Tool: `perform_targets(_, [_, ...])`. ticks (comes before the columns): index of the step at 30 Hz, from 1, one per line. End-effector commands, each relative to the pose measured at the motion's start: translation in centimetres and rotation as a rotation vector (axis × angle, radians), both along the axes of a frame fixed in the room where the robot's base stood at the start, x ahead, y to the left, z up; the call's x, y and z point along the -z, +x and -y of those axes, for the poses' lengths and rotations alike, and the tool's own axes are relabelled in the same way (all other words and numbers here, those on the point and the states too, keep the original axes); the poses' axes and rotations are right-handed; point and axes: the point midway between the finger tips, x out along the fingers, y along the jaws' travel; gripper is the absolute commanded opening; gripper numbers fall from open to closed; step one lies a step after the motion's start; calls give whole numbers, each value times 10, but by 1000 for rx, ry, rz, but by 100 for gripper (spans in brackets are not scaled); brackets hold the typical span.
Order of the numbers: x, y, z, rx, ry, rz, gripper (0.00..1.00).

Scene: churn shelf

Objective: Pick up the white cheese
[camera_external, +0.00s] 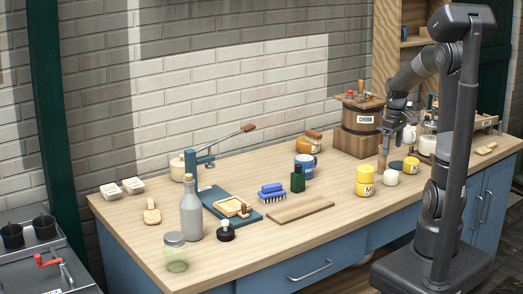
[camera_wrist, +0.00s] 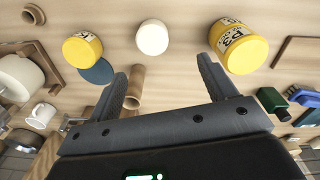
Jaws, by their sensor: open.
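A small round white piece (camera_external: 390,177), which looks like the white cheese, sits on the worktop at the right, between two yellow tins. In the wrist view the white cheese (camera_wrist: 152,37) is beyond my fingertips, roughly in line with the gap between them. My gripper (camera_external: 391,143) is above the worktop, higher than the white cheese and apart from it. In the wrist view my gripper (camera_wrist: 164,72) has its fingers spread with nothing held. A wooden cylinder (camera_wrist: 134,86) shows between the fingers, close to the left one.
Stacked yellow tins (camera_external: 365,180) stand left of the cheese, and another yellow tin (camera_external: 411,164) stands right. A dark blue disc (camera_wrist: 97,72) lies near that tin. A barrel (camera_external: 358,130) stands behind. The worktop in front of the cheese (camera_external: 350,215) has free room.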

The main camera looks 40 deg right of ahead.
Motion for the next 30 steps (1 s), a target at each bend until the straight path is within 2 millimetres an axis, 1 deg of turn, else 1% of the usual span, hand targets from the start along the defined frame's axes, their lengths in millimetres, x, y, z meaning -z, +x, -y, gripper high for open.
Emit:
perform_targets(1, [7,2,7,-4,10,-15,77])
perform_targets(6, [19,4,17,-19,22,-34,77])
perform_targets(8, [26,4,17,-21,24,-36,77])
perform_targets(12, [49,3,17,-22,25,-36,77])
perform_targets(15, [63,4,17,-22,24,-36,77])
perform_targets(22, [81,3,17,-20,23,-36,77])
perform_targets(27, [107,1,17,-21,25,-36,77])
perform_targets(30, [118,2,17,-22,23,-35,77])
